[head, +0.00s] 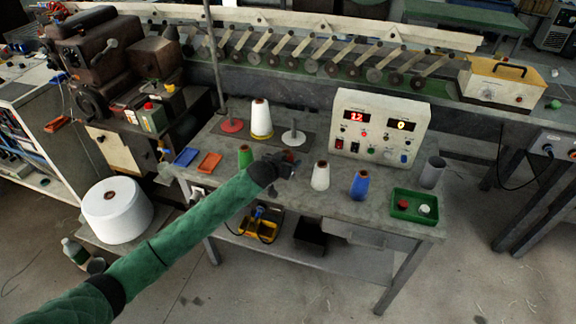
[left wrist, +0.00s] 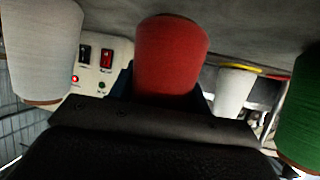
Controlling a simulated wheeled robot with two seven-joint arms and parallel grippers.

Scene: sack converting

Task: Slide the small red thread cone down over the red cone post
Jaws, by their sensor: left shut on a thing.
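The small red thread cone (left wrist: 170,58) is between the fingers of my left gripper (left wrist: 165,92) in the left wrist view. In the head view my left gripper (head: 287,162) is at the front middle of the bench and hides most of this cone. I cannot tell whether the cone touches the bench. The red cone post (head: 231,125), a thin upright on a red round base, stands bare at the back left of the bench, apart from the gripper. My right gripper is not in view.
A green cone (head: 245,157) stands left of my gripper. A white cone (head: 320,177) and a blue cone (head: 360,185) stand right. A yellow-based post holds a white cone (head: 260,115); a white-based post (head: 293,137) is bare. A control box (head: 378,125) stands behind.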

